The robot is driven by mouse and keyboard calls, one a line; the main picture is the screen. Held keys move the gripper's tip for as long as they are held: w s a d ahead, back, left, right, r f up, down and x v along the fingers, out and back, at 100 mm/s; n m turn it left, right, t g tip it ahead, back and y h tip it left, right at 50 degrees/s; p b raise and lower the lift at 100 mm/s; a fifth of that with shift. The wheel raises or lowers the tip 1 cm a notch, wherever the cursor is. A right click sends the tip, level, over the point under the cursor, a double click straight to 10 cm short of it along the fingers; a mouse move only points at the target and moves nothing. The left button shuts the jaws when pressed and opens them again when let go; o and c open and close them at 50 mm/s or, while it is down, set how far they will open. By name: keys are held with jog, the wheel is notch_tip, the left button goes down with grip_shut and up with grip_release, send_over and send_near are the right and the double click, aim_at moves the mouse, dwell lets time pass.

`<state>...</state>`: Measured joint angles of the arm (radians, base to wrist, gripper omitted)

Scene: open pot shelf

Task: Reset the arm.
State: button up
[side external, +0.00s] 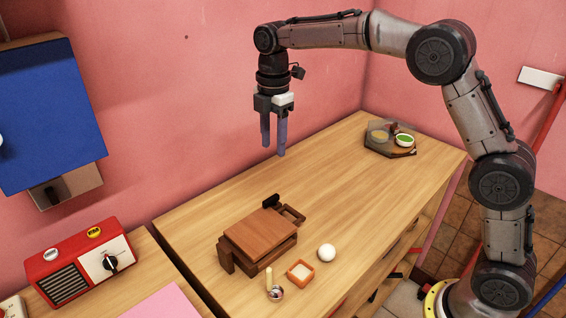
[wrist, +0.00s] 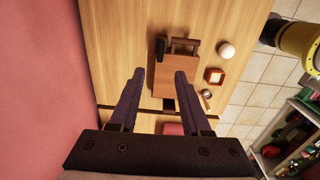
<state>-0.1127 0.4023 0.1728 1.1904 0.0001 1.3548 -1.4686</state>
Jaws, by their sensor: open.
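My gripper (side external: 273,150) hangs from the raised arm, pointing down, high above the wooden table (side external: 340,165). Its two purple fingers are apart, with nothing between them. In the wrist view my gripper (wrist: 160,74) also shows open and empty. A brown wooden box-like object (side external: 262,235) with a handle and a dark piece on top sits on the table below and clear of the fingers. It also shows in the wrist view (wrist: 174,72), partly beyond the fingertips.
A white ball (side external: 326,253), an orange square dish (side external: 300,271) and a small metal cup (side external: 275,293) stand near the front edge. A tray (side external: 375,148) with bowls is at the far end. A red radio (side external: 80,262) and a blue wall cabinet (side external: 50,115) are at left.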

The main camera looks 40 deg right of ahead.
jog(key=s+d+r+m+t, duration=0.35)
jog(key=s+r, duration=0.85)
jog(key=s, duration=0.4)
jog(key=s+d+f+m+t, duration=0.1)
jog(key=s+f+m, duration=0.4)
jog(key=s+m, duration=0.2)
jog(key=s+d+f+m+t, duration=0.1)
jog(key=s+f+m, duration=0.5)
jog(key=s, duration=0.3)
jog(key=shift+s+m, duration=0.25)
jog(key=shift+m, duration=0.6)
